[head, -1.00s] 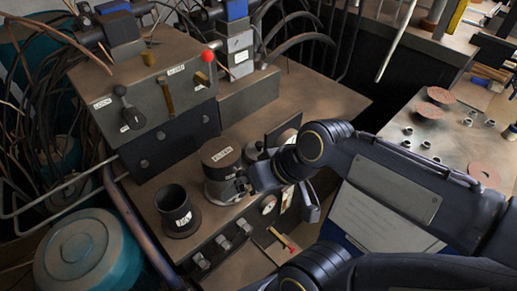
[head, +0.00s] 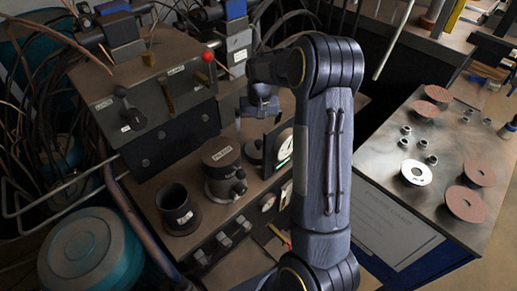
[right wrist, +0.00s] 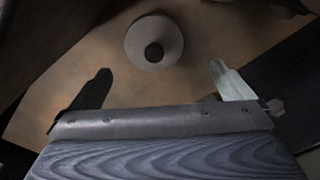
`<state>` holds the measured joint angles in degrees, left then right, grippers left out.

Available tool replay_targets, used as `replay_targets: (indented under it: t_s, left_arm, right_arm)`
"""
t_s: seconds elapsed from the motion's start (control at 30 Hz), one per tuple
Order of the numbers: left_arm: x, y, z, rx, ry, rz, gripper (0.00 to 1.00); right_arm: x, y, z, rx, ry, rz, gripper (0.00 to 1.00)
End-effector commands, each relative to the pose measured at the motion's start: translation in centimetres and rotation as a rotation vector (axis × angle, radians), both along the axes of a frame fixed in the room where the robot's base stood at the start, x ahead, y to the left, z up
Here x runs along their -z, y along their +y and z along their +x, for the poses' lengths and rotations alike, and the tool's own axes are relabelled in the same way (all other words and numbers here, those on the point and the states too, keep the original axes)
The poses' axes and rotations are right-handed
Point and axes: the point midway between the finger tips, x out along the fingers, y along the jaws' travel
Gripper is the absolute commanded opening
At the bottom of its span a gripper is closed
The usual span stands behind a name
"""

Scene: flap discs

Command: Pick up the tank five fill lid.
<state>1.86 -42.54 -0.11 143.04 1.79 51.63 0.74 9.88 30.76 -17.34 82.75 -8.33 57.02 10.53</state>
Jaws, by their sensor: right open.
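A round grey lid with a dark central knob (right wrist: 154,43) lies on the brown bench top in the right wrist view, just beyond my right gripper. It appears to match the dark knobbed lid (head: 254,150) behind the labelled can in the head view; I cannot read a tank number on it. My right gripper (head: 258,112) hangs above and behind that lid, pointing down. In the right wrist view its two fingers (right wrist: 160,88) are wide apart with nothing between them, and the lid is clear of them. My left gripper is out of view.
A closed labelled can (head: 221,172) and an open dark cup (head: 178,210) stand on the bench. An upright gauge (head: 284,148) stands close to the lid's right. A grey control box (head: 150,95) is at the left. A metal table (head: 390,165) holds flap discs and nuts.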

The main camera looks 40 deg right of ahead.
Motion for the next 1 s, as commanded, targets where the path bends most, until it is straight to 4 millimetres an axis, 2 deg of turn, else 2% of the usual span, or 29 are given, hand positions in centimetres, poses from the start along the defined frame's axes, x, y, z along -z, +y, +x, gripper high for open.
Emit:
replay_targets:
  t_s: [0.03, 0.2, 0.47, 0.7, 0.83, 1.0]
  left_arm:
    - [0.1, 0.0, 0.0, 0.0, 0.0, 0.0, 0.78]
    - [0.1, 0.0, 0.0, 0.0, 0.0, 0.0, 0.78]
    - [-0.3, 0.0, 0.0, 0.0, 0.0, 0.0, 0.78]
    - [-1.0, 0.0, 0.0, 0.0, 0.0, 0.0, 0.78]
    - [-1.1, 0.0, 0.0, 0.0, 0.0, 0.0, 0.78]
    - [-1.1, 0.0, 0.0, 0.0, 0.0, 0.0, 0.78]
  right_arm:
    - [1.1, -0.6, 0.2, 0.01, 0.025, -0.009, 1.0]
    - [2.7, -1.3, 0.3, 0.025, 0.061, -0.021, 1.0]
    - [5.5, -1.2, 0.4, 0.024, 0.062, -0.02, 1.0]
    - [9.0, -1.0, 0.6, 0.023, 0.062, -0.02, 1.0]
    - [9.9, -1.0, 0.6, 0.024, 0.059, -0.02, 1.0]
    - [10.0, -1.0, 0.7, 0.023, 0.058, -0.02, 1.0]
